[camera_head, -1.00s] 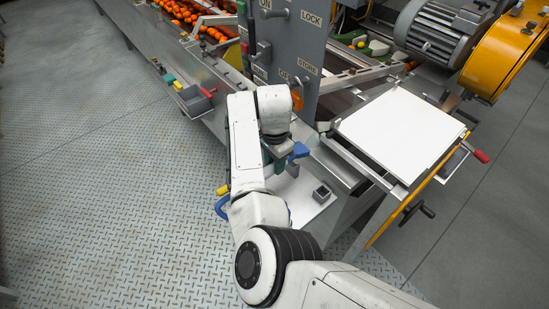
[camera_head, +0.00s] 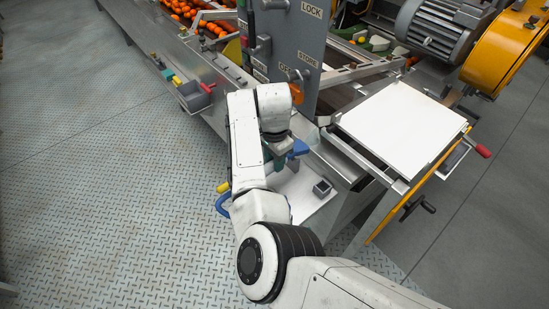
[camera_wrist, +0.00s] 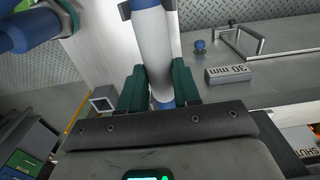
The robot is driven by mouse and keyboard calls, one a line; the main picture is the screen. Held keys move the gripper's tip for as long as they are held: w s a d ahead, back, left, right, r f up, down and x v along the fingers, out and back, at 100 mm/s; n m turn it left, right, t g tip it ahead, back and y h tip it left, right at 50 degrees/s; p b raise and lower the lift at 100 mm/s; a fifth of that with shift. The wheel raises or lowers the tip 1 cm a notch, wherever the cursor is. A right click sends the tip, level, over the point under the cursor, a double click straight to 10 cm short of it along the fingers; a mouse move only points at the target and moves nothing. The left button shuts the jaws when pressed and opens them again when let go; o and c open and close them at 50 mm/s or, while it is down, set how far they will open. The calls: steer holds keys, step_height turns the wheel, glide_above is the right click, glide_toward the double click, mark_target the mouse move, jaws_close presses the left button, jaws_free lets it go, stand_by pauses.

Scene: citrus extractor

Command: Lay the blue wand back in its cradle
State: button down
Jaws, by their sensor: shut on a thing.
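My gripper (camera_wrist: 158,90) has its green jaws shut on the blue wand, around a pale shaft (camera_wrist: 153,45) with blue parts above and below. In the head view my arm hides most of the grip, and a blue part of the wand (camera_head: 299,148) shows just right of my gripper (camera_head: 279,163). The wand is held above a white shelf (camera_head: 305,208). A small dark square holder (camera_head: 322,188), possibly the cradle, stands on this shelf, apart from the wand.
A grey lever panel (camera_head: 292,45) rises behind my gripper. A white plate (camera_head: 402,128) on a metal frame lies right of it, with a red-handled lever (camera_head: 482,150) beyond. The patterned floor at left is clear.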

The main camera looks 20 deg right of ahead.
steer(key=shift+f, duration=0.35)
steer(key=c, duration=0.7)
jaws_free()
step_height(320, 180, up, 11)
steer(key=shift+f+b, duration=0.1)
steer(key=shift+b, duration=0.8)
